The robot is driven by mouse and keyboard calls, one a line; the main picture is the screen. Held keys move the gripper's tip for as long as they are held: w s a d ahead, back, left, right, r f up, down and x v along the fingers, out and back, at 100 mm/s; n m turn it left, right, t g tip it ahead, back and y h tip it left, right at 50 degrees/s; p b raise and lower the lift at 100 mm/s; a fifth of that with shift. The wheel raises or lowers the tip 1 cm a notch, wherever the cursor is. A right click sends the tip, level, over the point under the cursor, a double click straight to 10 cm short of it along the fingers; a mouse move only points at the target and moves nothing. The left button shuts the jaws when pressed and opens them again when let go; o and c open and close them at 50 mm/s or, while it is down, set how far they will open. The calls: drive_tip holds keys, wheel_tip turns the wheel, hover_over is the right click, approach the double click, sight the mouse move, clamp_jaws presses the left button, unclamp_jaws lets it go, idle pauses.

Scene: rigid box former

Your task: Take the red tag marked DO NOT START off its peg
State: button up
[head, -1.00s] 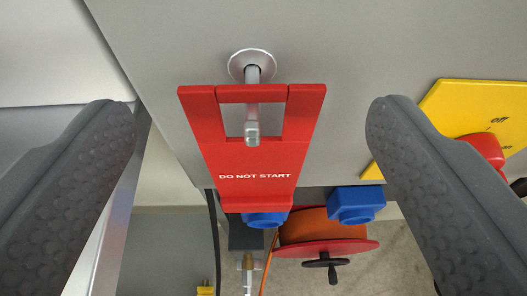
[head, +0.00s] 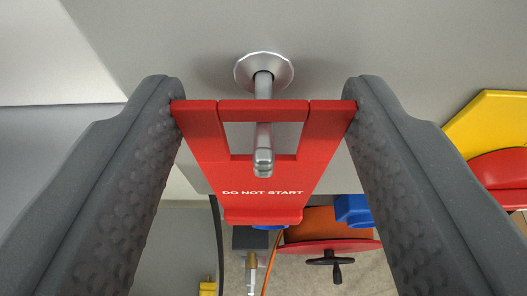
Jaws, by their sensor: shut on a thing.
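The red tag (head: 262,178) marked DO NOT START hangs in the middle of the head view. Its square opening is around the metal peg (head: 263,140), which sticks out of the grey panel from a round flange. The tag's top bar lies across the peg. My gripper (head: 264,100) is shut on the tag, with one dark finger against each side edge near its top. The tag's lower end has a projecting lip. The inner side of the tag is hidden.
A yellow plate (head: 490,125) with a red knob (head: 502,172) is on the panel at the right, beyond the right finger. Below are a blue block (head: 353,210), an orange and red reel (head: 320,225) with a black crank, and a dark cable (head: 217,235).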

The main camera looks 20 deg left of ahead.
drive_tip(key=shift+r, duration=0.15)
drive_tip(key=shift+r, duration=0.2)
drive_tip(key=s+d+b, duration=0.2)
drive_tip(key=s+b, duration=0.3)
drive_tip(key=s, duration=0.3)
drive_tip(key=s+d+b, duration=0.3)
drive_tip(key=s+b, duration=0.3)
drive_tip(key=s, duration=0.3)
drive_tip(key=shift+s, duration=0.15)
drive_tip(key=w+d+f+m+h+p, duration=0.1)
drive_tip(key=w+d+f+h+p, duration=0.1)
drive_tip(key=w+d+f+p, duration=0.2)
drive_tip(key=w+d+f+m+h+p, duration=0.1)
drive_tip(key=w+d+f+p, duration=0.3)
drive_tip(key=w+d, duration=0.7)
drive_tip(key=m+p, duration=0.1)
drive_tip(key=p, duration=0.1)
drive_tip(key=shift+f+t+h+p, duration=0.3)
drive_tip(key=shift+f+h+p, duration=0.05)
drive_tip(key=shift+h+p, duration=0.05)
